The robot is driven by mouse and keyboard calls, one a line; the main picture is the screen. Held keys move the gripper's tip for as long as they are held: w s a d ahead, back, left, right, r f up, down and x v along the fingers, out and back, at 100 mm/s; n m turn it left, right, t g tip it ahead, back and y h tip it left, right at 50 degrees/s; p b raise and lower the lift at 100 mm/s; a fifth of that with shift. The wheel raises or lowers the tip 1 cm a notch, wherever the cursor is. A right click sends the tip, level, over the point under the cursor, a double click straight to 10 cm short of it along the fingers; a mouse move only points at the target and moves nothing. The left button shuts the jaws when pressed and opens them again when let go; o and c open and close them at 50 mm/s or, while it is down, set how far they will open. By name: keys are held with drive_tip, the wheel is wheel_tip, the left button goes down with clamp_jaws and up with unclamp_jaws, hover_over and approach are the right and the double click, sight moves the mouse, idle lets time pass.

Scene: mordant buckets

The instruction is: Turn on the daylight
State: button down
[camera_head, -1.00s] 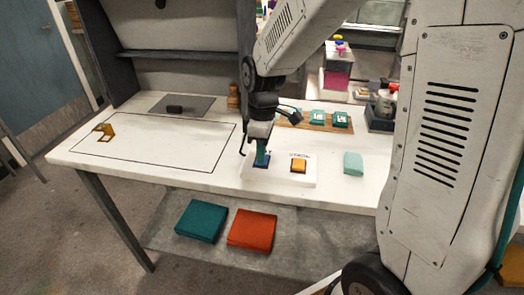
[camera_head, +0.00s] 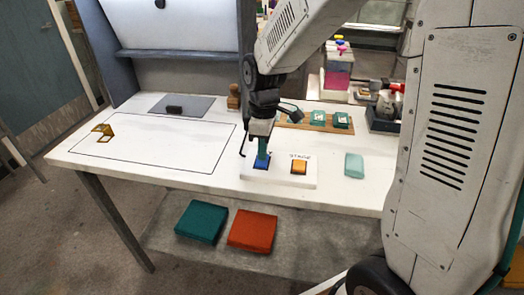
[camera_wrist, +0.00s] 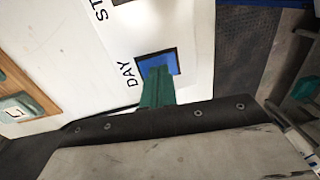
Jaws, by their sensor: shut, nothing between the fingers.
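The blue button (camera_head: 259,167) sits in a white panel (camera_head: 280,180) on the table. In the wrist view the blue button (camera_wrist: 172,59) has a dark frame and the letters "DAY" beside it. My gripper (camera_head: 263,156) is shut, with nothing held, and points down at the button. Its green fingertips (camera_wrist: 158,73) overlap the button's edge; whether they press it cannot be told. An orange button (camera_head: 299,167) is to the right on the same panel. The back wall of the booth (camera_head: 175,22) is lit bright white.
A light green block (camera_head: 354,165) lies right of the panel. A wooden board (camera_head: 315,127) with several teal pieces is behind. A brass holder (camera_head: 104,132) stands at the left inside an outlined, mostly clear area. Teal (camera_head: 200,221) and orange (camera_head: 252,230) folded cloths lie below.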

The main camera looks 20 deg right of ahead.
sight(261, 164)
wheel_tip(261, 164, up, 14)
drive_tip(key=s+a, duration=0.1)
drive_tip(key=shift+s, duration=0.2)
idle(0.7)
drive_tip(key=s+d+m+t, duration=0.1)
drive_tip(key=s+m, duration=0.4)
drive_tip(key=s, duration=0.6)
drive_tip(key=s+d+m+t, duration=0.1)
drive_tip(key=s+d+m, duration=0.2)
drive_tip(key=s+m, duration=0.3)
drive_tip(key=s, duration=0.5)
drive_tip(key=shift+d+f+h, duration=0.3)
drive_tip(key=shift+d+f, duration=0.1)
